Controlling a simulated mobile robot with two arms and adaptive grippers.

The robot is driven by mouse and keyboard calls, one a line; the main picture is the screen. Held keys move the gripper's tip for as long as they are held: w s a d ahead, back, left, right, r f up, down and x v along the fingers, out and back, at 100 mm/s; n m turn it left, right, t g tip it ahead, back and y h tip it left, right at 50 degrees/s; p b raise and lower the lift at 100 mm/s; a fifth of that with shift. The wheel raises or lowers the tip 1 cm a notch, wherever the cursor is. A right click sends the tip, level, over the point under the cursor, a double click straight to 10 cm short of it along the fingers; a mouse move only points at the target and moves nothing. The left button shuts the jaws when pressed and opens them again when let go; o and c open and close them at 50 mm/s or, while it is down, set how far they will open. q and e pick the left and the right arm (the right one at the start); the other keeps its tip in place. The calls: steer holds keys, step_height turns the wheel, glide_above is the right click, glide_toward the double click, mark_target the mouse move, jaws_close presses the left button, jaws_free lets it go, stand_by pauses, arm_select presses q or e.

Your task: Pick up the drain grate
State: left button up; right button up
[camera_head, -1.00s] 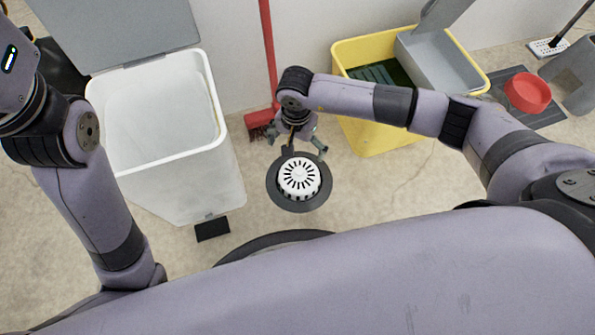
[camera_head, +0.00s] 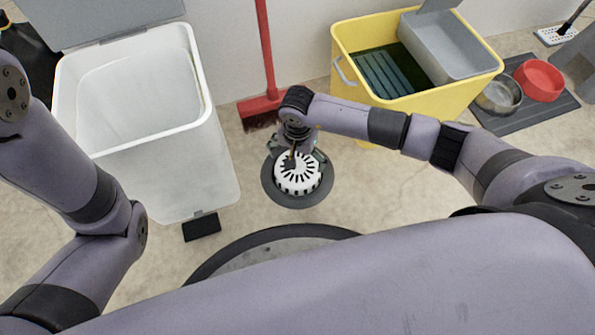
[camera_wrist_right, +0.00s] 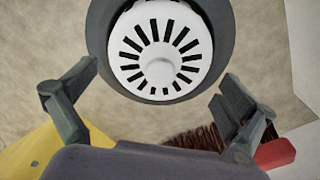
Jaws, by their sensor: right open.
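The drain grate (camera_head: 298,178) is a round white slotted piece with a small central knob. It sits on a dark grey round base (camera_head: 291,202) on the floor. My right gripper (camera_head: 302,160) is open and empty over the far side of the grate, partly covering it in the head view. In the right wrist view the grate (camera_wrist_right: 160,50) fills the upper middle, and the two fingers of my right gripper (camera_wrist_right: 152,100) are spread apart below it, to either side. My left gripper is out of view; only my left arm shows.
A white bin (camera_head: 165,175) with a raised lid stands left of the grate. A red broom (camera_head: 262,106) leans on the wall behind. A yellow mop bucket (camera_head: 440,103) stands right, with a red bowl (camera_head: 540,80) and metal bowl (camera_head: 499,95) on a dark mat (camera_head: 522,117).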

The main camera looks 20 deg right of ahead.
steer(key=shift+f+b, duration=0.3)
steer(key=shift+f, duration=0.65)
steer(key=shift+r, duration=0.1)
steer(key=shift+c, duration=0.5)
